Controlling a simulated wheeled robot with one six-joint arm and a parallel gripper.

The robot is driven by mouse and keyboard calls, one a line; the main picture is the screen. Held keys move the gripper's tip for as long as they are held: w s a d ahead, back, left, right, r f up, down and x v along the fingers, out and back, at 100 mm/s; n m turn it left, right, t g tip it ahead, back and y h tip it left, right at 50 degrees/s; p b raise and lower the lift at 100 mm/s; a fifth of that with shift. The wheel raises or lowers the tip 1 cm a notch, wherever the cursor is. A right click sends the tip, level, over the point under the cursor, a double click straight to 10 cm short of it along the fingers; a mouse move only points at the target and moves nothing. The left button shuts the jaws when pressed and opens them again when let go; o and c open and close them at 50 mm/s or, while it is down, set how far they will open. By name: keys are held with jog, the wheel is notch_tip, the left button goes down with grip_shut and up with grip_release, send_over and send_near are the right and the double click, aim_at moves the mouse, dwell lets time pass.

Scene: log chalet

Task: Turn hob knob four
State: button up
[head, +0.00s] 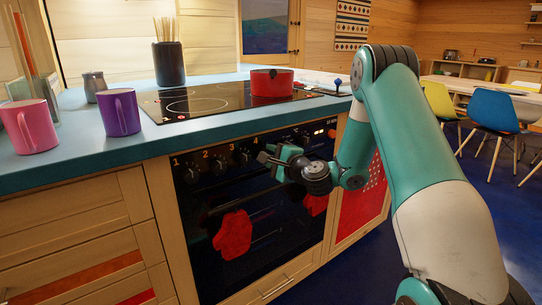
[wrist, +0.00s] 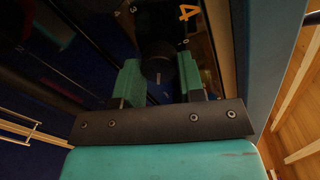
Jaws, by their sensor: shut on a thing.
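In the head view my gripper (head: 268,159) is at the oven's control strip, right of the third knob (head: 245,157), and hides knob four. The knob's pointer mark is too dark to read.
The oven (head: 260,215) has red mitts hanging on its front. Above it, the blue counter (head: 85,140) holds the hob (head: 205,100) with a red pot (head: 271,83), a pink mug (head: 30,127) and a purple mug (head: 121,113).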

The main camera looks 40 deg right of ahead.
jog(key=o, duration=0.9)
jog(key=shift+o, duration=0.2)
jog(key=shift+s+d+f+b, duration=0.1)
jog(key=shift+s+f+b, duration=0.05)
jog(key=shift+s+b, duration=0.3)
jog(key=s+b, duration=1.6)
jog(key=b, duration=0.1)
jog(key=shift+s+d+r, duration=0.25)
jog(key=shift+d+r, duration=0.15)
